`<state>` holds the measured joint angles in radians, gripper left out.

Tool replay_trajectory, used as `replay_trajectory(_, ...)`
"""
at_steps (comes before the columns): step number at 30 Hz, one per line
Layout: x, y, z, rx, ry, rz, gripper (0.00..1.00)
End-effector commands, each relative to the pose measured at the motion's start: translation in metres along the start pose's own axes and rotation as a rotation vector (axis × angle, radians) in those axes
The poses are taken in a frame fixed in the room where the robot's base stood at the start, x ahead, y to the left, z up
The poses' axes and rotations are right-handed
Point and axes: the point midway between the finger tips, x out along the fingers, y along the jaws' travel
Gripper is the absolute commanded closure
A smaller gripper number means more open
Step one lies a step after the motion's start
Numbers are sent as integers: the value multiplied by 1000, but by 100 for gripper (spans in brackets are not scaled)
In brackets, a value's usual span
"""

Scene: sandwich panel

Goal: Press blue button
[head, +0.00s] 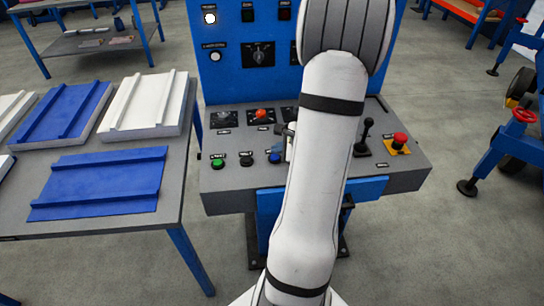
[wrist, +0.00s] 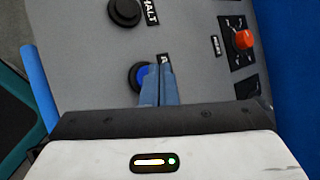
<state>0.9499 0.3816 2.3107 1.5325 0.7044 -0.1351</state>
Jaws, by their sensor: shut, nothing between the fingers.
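The blue button (head: 274,158) sits on the grey sloped top of the control panel (head: 232,185), at the right end of a row with a green button (head: 217,162) and a black button (head: 246,159). In the wrist view the blue button (wrist: 142,74) shows just left of my fingertips and is partly covered by them. My gripper (wrist: 163,70) is shut and empty, its fingers together over the button's right side. I cannot tell whether the tips touch it. In the head view my arm hides most of the gripper.
An orange-red knob (head: 261,114) stands behind the buttons. A black joystick (head: 365,130) and a red emergency stop (head: 400,139) are to the right of my arm. A table (head: 100,203) with blue and white panels stands at left.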

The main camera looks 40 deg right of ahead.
Motion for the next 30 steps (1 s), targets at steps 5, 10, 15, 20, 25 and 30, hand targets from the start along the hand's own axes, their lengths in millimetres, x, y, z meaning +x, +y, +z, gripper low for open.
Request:
replay_trajectory(5, 0, 0, 0, 0, 0, 0, 100)
replay_trajectory(10, -4, -3, 3, 0, 0, -1, 100)
replay_trajectory(15, -16, -12, 12, -1, 0, -1, 100)
replay_trajectory(20, -27, -20, 20, -1, 0, -1, 100)
replay_trajectory(25, -35, -26, 26, -1, 0, 0, 100)
replay_trajectory(30, -34, -25, 26, 0, -1, 0, 100)
